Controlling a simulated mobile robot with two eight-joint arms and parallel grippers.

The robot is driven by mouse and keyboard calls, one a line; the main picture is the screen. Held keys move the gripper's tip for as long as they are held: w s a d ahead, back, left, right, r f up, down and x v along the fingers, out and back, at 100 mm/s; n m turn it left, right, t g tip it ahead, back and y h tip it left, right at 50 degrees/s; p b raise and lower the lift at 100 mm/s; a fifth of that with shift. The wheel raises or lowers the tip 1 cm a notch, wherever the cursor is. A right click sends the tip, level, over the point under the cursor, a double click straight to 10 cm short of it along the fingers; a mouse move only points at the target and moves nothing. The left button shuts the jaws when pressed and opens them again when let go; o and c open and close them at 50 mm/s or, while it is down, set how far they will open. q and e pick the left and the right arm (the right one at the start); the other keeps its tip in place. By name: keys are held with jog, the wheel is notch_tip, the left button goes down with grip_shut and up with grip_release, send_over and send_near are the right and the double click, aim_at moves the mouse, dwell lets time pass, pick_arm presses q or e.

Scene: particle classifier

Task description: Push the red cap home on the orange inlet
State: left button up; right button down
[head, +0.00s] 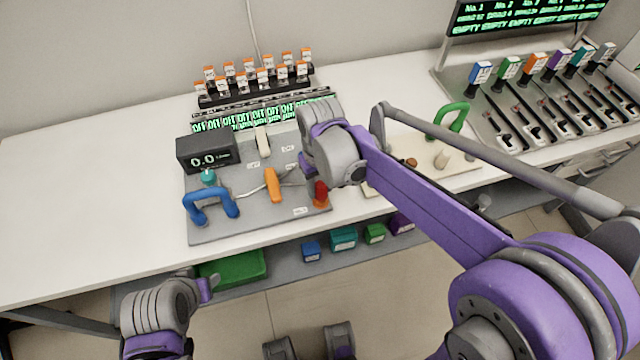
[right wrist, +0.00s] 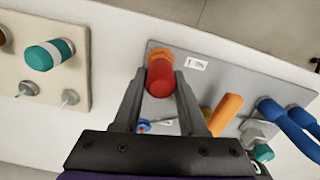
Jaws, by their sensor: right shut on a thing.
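The red cap (right wrist: 160,80) sits between the two fingers of my right gripper (right wrist: 160,76) in the right wrist view, and the fingers are shut on it. It also shows in the head view (head: 321,192), below my right wrist. The orange inlet (right wrist: 160,53) shows just beyond the cap, in line with it, on the grey panel (right wrist: 215,75). The cap covers part of the inlet, so I cannot tell how far on it sits. My left gripper (head: 207,288) is low at the lower left in the head view, away from the panel; its jaws are unclear.
An orange handle (head: 272,185) and a blue handle (head: 211,204) stand on the panel left of the cap. A dark display box (head: 208,153) stands behind. The table's left side is clear.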

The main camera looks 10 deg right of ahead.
aim_at(320, 183)
jog(key=shift+f+b, duration=0.7)
jog(key=shift+f, duration=0.4)
jog(key=shift+c, duration=1.9)
grip_release()
jog(key=shift+r, duration=0.1)
notch_tip(320, 183, up, 11)
jog(key=shift+f+p, duration=0.1)
jog(key=shift+p, duration=0.55)
jog(key=s+d+f+m+t+p, duration=0.1)
jog(key=s+d+f+t+p, duration=0.1)
jog(key=s, duration=0.5)
jog(key=s+d+f+m+t+p, duration=0.1)
jog(key=s+d+f+t+p, duration=0.1)
jog(key=s, duration=0.5)
jog(key=d+t, duration=0.1)
jog(key=d, duration=0.1)
jog(key=shift+s+d+f, duration=0.3)
jog(key=shift+d, duration=0.05)
